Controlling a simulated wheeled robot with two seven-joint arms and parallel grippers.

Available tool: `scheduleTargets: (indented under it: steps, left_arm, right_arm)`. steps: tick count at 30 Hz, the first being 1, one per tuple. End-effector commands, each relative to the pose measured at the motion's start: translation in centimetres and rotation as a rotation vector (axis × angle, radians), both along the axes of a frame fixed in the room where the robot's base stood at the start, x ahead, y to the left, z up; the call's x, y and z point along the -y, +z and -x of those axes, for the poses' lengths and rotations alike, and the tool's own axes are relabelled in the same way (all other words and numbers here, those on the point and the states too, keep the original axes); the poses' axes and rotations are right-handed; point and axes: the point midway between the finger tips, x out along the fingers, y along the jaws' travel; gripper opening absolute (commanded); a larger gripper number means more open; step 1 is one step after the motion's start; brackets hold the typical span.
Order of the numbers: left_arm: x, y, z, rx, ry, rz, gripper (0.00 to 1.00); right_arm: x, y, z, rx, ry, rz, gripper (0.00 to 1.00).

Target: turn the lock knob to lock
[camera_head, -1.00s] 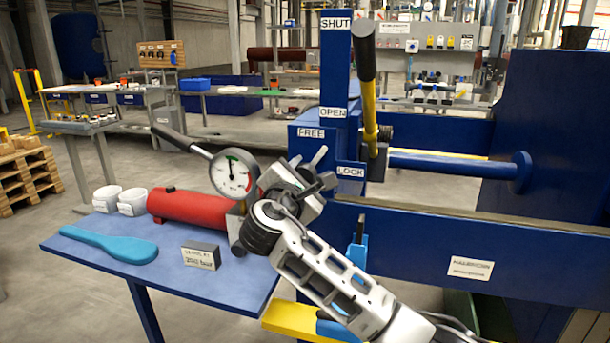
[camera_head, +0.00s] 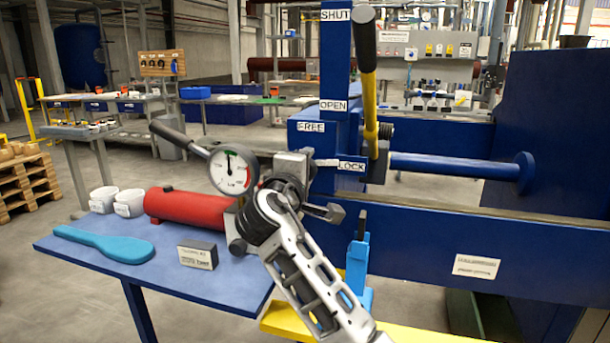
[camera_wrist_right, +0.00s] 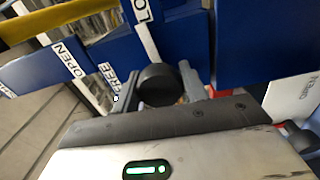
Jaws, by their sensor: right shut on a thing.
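The lock knob, a dark round cap (camera_wrist_right: 158,85), sits between the two grey fingers of my right gripper (camera_wrist_right: 163,90) in the right wrist view. In the head view my right gripper (camera_head: 322,187) is at the blue press post and mostly hides the knob. The gripper is shut on the knob. A pale pointer bar (camera_head: 327,162) reaches from the gripper area to the LOCK label (camera_head: 351,166). The FREE label (camera_head: 311,127) is above and left of it. My left gripper is not in view.
A yellow lever with a black grip (camera_head: 365,40) stands upright beside the SHUT and OPEN labels.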

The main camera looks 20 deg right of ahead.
Motion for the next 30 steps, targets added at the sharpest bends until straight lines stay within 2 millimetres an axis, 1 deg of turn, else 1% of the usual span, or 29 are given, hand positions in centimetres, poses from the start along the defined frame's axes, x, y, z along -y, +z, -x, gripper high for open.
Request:
scheduleTargets:
  steps: [1,9,25,26,27,28,30]
  left_arm:
    - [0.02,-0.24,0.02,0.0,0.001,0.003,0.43]
    - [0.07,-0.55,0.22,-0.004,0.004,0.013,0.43]
    - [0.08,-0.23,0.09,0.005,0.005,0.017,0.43]
    - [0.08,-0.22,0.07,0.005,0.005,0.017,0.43]
    - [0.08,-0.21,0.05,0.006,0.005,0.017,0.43]
    - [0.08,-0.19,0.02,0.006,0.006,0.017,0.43]
    - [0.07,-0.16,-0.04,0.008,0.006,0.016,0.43]
  right_arm:
    - [-0.03,-0.35,0.04,0.01,-0.001,-0.022,0.2]
    - [-0.05,-0.27,0.02,0.057,0.0,-0.094,0.2]
    - [-0.04,-0.24,0.02,0.068,-0.001,-0.112,0.2]
    - [-0.04,-0.24,0.02,0.068,-0.001,-0.112,0.51]
    - [-0.05,-0.23,0.02,0.068,-0.001,-0.111,0.62]
    - [-0.04,-0.22,0.01,0.069,-0.001,-0.111,0.65]
    - [-0.04,-0.18,0.01,0.069,0.0,-0.11,0.65]
